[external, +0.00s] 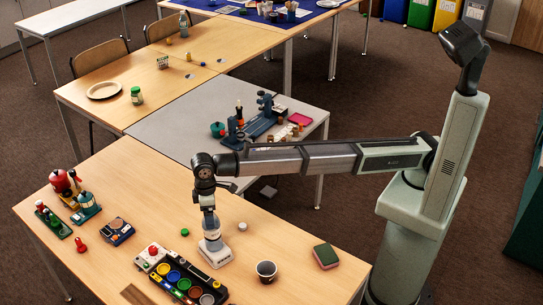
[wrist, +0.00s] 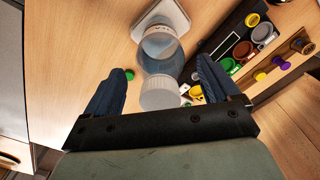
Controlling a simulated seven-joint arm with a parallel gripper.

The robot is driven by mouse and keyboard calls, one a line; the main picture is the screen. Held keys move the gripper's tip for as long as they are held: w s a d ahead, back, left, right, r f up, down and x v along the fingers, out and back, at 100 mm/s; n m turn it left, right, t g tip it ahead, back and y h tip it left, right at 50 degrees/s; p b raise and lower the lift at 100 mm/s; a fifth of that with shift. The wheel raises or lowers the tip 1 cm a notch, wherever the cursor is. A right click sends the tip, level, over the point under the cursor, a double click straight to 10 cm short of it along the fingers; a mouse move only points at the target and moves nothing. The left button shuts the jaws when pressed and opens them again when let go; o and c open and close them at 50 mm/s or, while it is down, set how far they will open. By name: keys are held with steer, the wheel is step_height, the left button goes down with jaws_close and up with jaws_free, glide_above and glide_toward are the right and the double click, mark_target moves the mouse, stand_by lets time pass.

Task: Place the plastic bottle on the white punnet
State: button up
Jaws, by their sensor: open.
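The clear bluish plastic bottle (external: 211,229) stands upright on the white punnet (external: 216,258), on the near wooden table. In the wrist view the bottle (wrist: 160,52) points its white cap (wrist: 161,94) at the camera, and the white punnet (wrist: 176,14) shows behind its base. My gripper (external: 207,206) is right above the bottle in the external view. In the wrist view my gripper (wrist: 160,85) is open, with one dark finger on each side of the bottle and gaps visible between. The bottle's base contact is partly hidden.
A black tray with colored paint cups (external: 188,279) lies left of the punnet. A dark cup (external: 266,270) and a green-topped sponge (external: 326,256) are to the right. A green cap (external: 185,232) lies nearby. Toy-like devices (external: 84,207) stand at the far left.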

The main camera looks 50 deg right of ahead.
step_height(320, 180, up, 11)
steer(key=shift+f, duration=0.1)
stand_by(0.3)
